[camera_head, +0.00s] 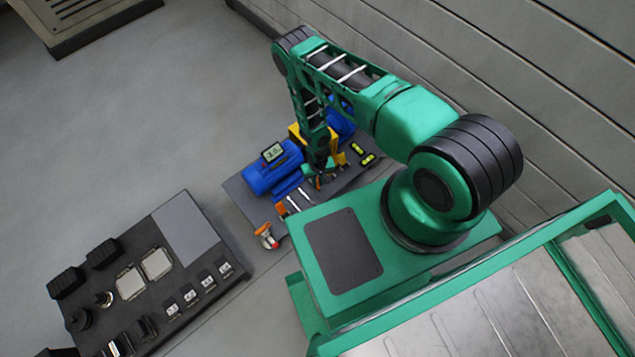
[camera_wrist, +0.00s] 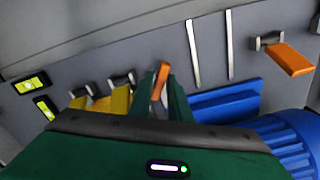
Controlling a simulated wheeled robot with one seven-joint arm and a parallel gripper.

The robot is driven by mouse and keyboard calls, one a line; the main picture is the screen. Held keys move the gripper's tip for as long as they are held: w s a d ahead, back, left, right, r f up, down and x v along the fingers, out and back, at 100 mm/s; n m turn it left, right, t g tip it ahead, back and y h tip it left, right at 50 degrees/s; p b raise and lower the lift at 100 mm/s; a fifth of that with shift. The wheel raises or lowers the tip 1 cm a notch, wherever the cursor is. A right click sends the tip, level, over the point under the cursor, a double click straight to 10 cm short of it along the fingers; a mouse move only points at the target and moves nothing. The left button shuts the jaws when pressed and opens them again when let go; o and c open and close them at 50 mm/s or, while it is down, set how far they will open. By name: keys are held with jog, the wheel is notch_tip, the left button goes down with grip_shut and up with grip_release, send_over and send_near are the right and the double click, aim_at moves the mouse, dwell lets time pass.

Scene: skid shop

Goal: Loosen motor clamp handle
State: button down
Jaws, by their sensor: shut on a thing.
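An orange clamp handle (camera_wrist: 161,78) stands between the two green fingers of my gripper (camera_wrist: 158,88) in the wrist view, and the gripper is shut on it. In the head view my gripper (camera_head: 319,170) reaches down onto the skid, right beside the blue motor (camera_head: 271,174), and hides the held handle's base. The blue ribbed motor also shows at the lower right of the wrist view (camera_wrist: 286,140). A second orange handle (camera_wrist: 288,58) lies on its clamp at the upper right of the wrist view.
The dark skid plate (camera_head: 240,199) carries a yellow part (camera_head: 298,138), a display (camera_head: 272,152) and yellow-green levels (camera_head: 358,147). The wall runs close behind the skid. Grey floor lies open at the left.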

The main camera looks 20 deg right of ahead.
jog(key=shift+s+n, duration=0.4)
jog(key=shift+n, duration=0.2)
jog(key=shift+n, duration=1.4)
jog(key=shift+w+n, duration=0.1)
jog(key=shift+n, duration=1.3)
jog(key=c, duration=1.6)
grip_release()
jog(key=shift+w, duration=0.1)
jog(key=shift+w, duration=0.1)
